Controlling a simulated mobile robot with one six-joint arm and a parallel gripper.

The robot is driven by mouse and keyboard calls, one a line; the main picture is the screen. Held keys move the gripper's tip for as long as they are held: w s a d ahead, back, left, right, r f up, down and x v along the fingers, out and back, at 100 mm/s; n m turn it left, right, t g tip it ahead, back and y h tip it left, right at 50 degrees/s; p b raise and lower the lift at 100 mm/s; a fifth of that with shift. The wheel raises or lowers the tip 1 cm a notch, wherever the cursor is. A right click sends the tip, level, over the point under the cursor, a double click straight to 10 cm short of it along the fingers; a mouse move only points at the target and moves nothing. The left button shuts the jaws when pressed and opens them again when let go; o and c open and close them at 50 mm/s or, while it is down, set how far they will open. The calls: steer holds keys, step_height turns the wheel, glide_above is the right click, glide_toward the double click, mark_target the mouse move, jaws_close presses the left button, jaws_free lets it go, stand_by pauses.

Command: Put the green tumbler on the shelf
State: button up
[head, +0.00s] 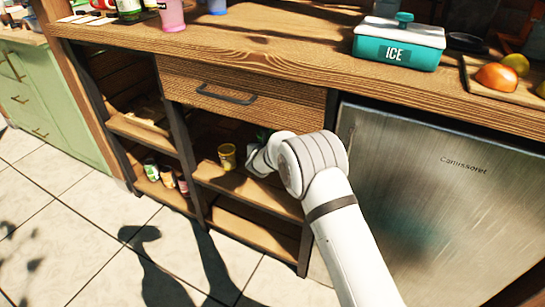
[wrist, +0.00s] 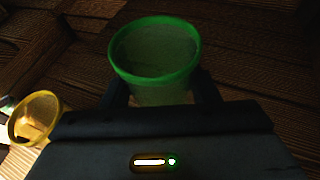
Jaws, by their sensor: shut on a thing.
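The green tumbler (wrist: 155,55) is upright between the two dark fingers of my gripper (wrist: 160,92) in the wrist view. My gripper is shut on it. In the head view my arm reaches into the open shelf (head: 248,190) under the drawer, and only a small dark green bit of the tumbler (head: 262,135) shows behind my wrist. The gripper's fingers are hidden there. Whether the tumbler's base touches the shelf board cannot be seen.
A yellow cup (head: 227,157) stands on the same shelf, left of my gripper; it also shows in the wrist view (wrist: 36,118). The drawer (head: 240,90) is just above. A steel fridge (head: 440,200) is at the right. Several small cans stand on the lower left shelf.

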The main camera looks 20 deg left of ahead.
step_height(320, 180, down, 6)
steer(key=shift+w+d+r+b, duration=0.1)
steer(key=shift+d+b, duration=0.05)
steer(key=shift+b, duration=0.8)
steer(key=shift+f+b, duration=0.25)
steer(key=shift+b, duration=0.05)
steer(key=o, duration=1.1)
steer(key=shift+r, duration=0.15)
steer(key=shift+r+p, duration=0.2)
steer(key=shift+p, duration=0.25)
steer(key=p+v, duration=0.3)
steer(key=v, duration=0.7)
steer(key=shift+s+r, duration=0.1)
steer(key=shift+s, duration=0.3)
steer(key=shift+s+d+r, duration=0.15)
steer(key=shift+s+d, duration=0.1)
steer(key=shift+s, duration=0.35)
